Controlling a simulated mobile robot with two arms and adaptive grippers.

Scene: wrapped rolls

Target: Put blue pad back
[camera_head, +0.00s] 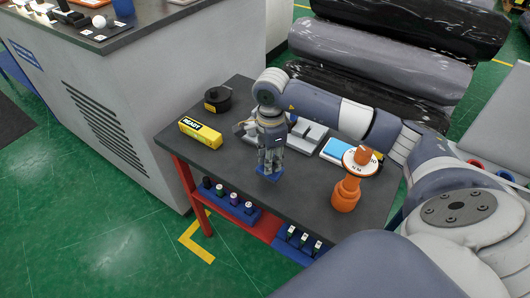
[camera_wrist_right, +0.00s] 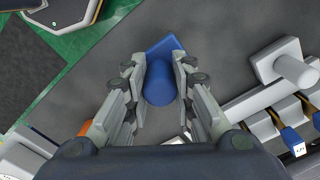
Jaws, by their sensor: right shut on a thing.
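The blue pad (camera_head: 267,174) shows below my right gripper (camera_head: 269,164) in the head view, over the front part of the dark table. In the right wrist view the blue pad (camera_wrist_right: 165,46) has a flat angular base and a round blue handle (camera_wrist_right: 160,82). The handle stands between the two fingers of my right gripper (camera_wrist_right: 160,72), which is shut on it. I cannot tell whether the base touches the table top. My left gripper is not in view.
The dark table (camera_head: 236,152) holds a yellow box (camera_head: 201,133), a round black object (camera_head: 217,99), grey fixtures (camera_head: 309,133), a light-blue-topped item (camera_head: 338,149) and an orange stand (camera_head: 346,191). Blue racks (camera_head: 226,203) hang along its front. Wrapped rolls (camera_head: 385,58) lie behind.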

